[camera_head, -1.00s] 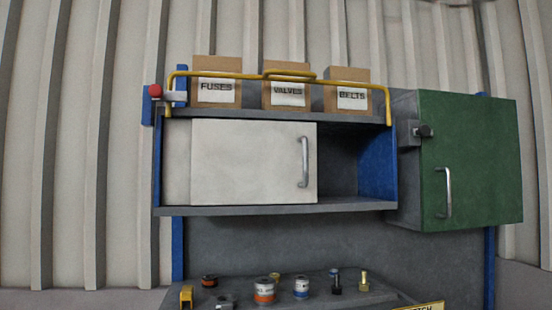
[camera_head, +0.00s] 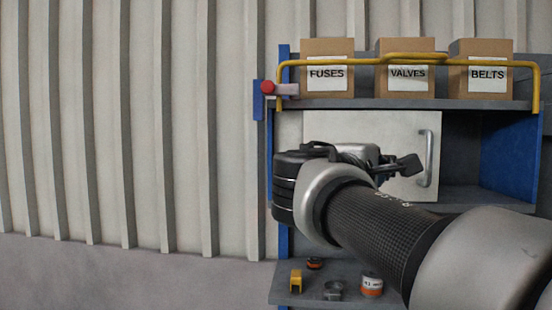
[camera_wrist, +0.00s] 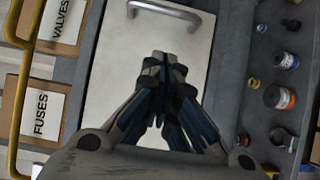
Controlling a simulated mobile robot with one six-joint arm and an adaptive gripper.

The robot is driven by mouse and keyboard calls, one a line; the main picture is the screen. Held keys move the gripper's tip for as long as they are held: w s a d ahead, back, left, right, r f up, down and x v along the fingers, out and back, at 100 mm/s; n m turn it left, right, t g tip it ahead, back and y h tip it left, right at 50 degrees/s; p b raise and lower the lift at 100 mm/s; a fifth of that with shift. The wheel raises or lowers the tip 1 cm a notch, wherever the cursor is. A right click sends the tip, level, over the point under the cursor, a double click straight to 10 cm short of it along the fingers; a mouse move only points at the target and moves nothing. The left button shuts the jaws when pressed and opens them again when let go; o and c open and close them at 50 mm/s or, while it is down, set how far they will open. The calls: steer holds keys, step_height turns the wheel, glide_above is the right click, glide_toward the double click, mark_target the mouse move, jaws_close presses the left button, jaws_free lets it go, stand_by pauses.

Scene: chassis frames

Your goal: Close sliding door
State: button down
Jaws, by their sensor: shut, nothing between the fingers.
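The white sliding door (camera_head: 350,125) covers the left and middle of the cabinet opening. Its silver bar handle (camera_head: 428,160) stands upright near the door's right edge. The right part of the cabinet (camera_head: 461,150) is open and dark inside. My gripper (camera_head: 408,166) is shut and empty, in front of the door and left of the handle in the head view. My arm hides the lower door there. In the wrist view, the shut fingertips (camera_wrist: 165,66) lie over the white door (camera_wrist: 105,78), apart from the handle (camera_wrist: 172,12) at the top edge.
Boxes marked FUSES (camera_head: 327,75), VALVES (camera_head: 406,75) and BELTS (camera_head: 486,75) stand on top behind a yellow rail (camera_head: 400,58). A red knob (camera_head: 267,87) sits at the upper left. Small parts, including an orange-banded can (camera_head: 372,286), stand on the lower shelf.

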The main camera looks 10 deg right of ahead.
steer(key=w+d, duration=0.4)
steer(key=d, duration=0.5)
steer(key=shift+p, duration=0.3)
steer(key=shift+d, duration=0.2)
